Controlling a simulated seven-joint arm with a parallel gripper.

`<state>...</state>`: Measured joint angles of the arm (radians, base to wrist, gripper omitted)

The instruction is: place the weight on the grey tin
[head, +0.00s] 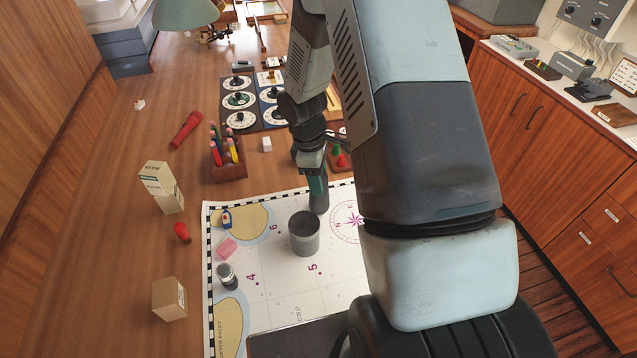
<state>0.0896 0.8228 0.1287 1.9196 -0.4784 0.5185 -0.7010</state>
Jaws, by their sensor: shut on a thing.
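The grey tin (304,236) is a wide upright cylinder on the white chart (285,290). My gripper (317,186) is just behind the tin and slightly to its right, pointing down. It is shut on a small grey rounded piece, which I take to be the weight (319,203). The weight shows just beyond the tin's far right rim; its lower end is close to that rim in the picture. I cannot tell whether they touch. The fingers and arm hide part of the weight.
A small metal cylinder (227,277) and a pink block (226,248) stand left of the tin. Dial panels (240,100) lie at the back.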

